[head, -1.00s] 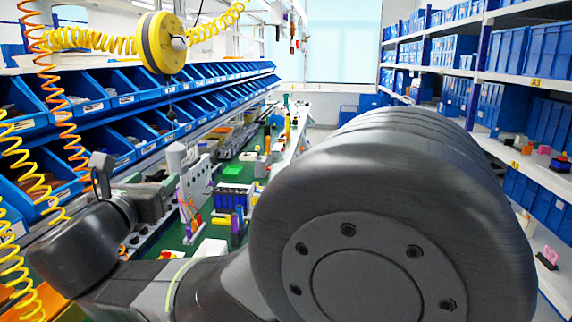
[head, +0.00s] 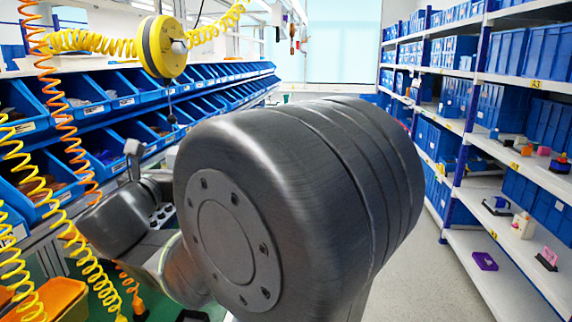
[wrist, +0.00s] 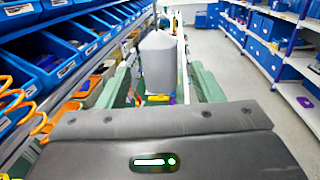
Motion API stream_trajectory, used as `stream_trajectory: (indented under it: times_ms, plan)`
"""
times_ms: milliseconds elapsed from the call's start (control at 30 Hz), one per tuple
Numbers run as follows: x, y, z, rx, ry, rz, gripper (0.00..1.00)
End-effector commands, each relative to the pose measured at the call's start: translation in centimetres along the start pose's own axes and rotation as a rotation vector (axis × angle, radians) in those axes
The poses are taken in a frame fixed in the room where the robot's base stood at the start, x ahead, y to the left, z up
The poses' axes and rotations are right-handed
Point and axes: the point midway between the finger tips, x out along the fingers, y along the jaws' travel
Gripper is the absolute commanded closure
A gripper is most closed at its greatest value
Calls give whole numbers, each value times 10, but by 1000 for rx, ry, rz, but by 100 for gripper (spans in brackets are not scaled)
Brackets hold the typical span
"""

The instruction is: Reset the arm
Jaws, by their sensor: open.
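My gripper (wrist: 162,84) shows in the wrist view, with two green fingers spread apart. It is open. A pale grey rounded block (wrist: 158,62) stands beyond the fingers, in line with the gap between them. I see no contact and cannot tell the distance. My dark arm link fills the middle of the head view and hides most of the workbench. The gripper's fingers cannot be made out in the head view. I cannot pick out a rotary switch in either view.
Blue bins (head: 110,90) line the left side, with coiled yellow hoses (head: 95,42) and orange hoses (head: 62,120) hanging near my arm. Shelves with blue boxes (head: 505,50) stand on the right. The aisle floor (head: 425,265) between is clear.

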Motion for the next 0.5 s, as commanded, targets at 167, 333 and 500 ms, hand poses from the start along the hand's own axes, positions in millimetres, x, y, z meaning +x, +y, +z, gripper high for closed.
stream_trajectory:
  times_ms: [167,333,500]
  plan:
    - [29,-1,0,-1,2,-4,40]
    - [43,0,13,0,0,0,40]
    - [42,0,28,0,1,1,40]
